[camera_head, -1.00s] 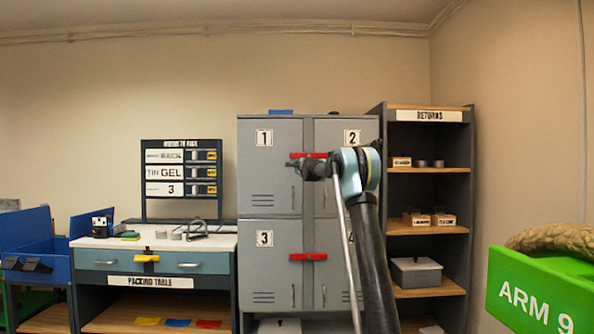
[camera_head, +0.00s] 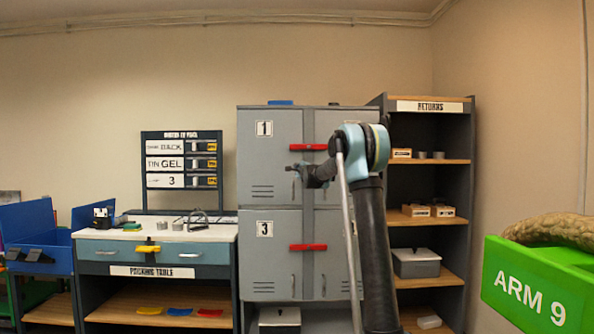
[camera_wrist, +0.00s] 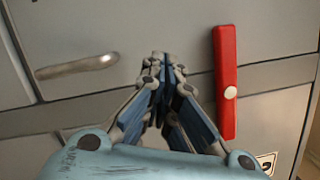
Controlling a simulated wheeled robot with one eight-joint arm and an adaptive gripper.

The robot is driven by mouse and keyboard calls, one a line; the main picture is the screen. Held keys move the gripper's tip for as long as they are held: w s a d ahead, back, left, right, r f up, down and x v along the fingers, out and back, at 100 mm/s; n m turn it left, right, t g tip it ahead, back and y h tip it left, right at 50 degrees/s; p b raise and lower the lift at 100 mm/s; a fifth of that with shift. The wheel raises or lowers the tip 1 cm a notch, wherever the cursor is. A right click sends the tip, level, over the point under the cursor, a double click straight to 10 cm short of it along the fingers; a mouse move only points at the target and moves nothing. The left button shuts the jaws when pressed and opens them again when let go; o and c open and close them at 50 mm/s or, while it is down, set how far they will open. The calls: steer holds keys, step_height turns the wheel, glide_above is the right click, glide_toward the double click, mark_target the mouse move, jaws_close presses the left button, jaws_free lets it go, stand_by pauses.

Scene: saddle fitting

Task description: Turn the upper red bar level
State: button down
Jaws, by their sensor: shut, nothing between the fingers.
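The upper red bar (camera_head: 309,147) lies across the seam between locker doors 1 and 2 and looks level, or very nearly so, in the head view. In the wrist view the same bar (camera_wrist: 226,65) stands upright because that camera is rolled, and its pale round pivot shows. My gripper (camera_head: 296,169) is just below the bar, in front of the lockers, apart from the bar in the picture. In the wrist view my gripper (camera_wrist: 165,65) is shut and empty, with the bar to its right.
A lower red bar (camera_head: 308,247) sits level across the lower doors. The door 1 handle (camera_wrist: 77,66) is left of my fingers in the wrist view. Shelves (camera_head: 430,225) stand to the right and a packing table (camera_head: 155,250) to the left.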

steer(key=shift+s+f, duration=0.25)
steer(key=shift+s, duration=0.9)
steer(key=shift+a, duration=0.1)
